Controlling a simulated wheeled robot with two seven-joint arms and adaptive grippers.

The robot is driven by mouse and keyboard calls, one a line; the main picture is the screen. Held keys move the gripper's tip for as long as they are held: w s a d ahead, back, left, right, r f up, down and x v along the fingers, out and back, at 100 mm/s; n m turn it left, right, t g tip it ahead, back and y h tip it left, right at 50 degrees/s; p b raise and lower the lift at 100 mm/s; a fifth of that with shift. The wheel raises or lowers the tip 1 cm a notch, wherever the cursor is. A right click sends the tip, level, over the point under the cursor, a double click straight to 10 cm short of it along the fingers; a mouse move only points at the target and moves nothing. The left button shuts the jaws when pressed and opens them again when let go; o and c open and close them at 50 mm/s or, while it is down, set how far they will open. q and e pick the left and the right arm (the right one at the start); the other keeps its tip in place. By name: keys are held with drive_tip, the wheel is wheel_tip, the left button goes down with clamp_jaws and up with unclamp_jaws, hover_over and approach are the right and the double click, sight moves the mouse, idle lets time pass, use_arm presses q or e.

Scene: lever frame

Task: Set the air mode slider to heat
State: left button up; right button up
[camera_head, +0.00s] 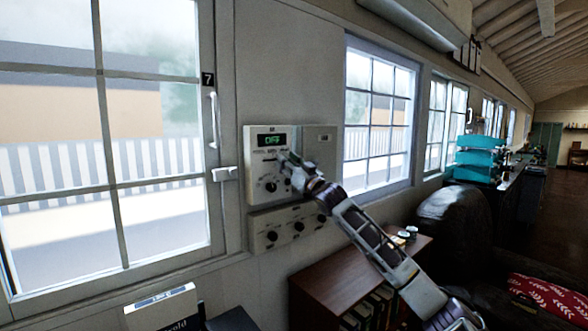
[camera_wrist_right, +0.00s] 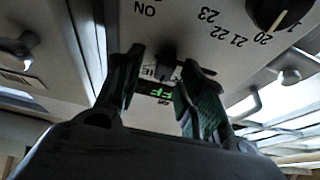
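The white control panel (camera_head: 258,187) is on the wall between two windows. Its green display (camera_head: 272,140) reads OFF, and it also shows upside down in the right wrist view (camera_wrist_right: 158,93). My right gripper (camera_head: 287,163) is at the panel, just below the display. In the right wrist view my right gripper (camera_wrist_right: 163,60) is open, its two dark fingers apart. A small dark slider knob (camera_wrist_right: 167,52) shows between the fingertips; I cannot tell whether they touch it. Its labels are mostly hidden, so its setting cannot be read. My left gripper is not in view.
A round dial (camera_wrist_right: 280,12) with numbers such as 20 to 23 is beside the fingers. A lower panel (camera_head: 290,236) with several knobs is beneath. A brown bookshelf (camera_head: 335,283) stands below my right arm. A window handle (camera_head: 225,173) is left of the panel.

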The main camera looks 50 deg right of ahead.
drive_tip(key=shift+s, duration=0.1)
drive_tip(key=v, duration=1.1)
drive_tip(key=shift+s+f, duration=0.25)
drive_tip(key=shift+s, duration=0.05)
idle(1.1)
drive_tip(key=shift+s, duration=0.1)
idle(0.7)
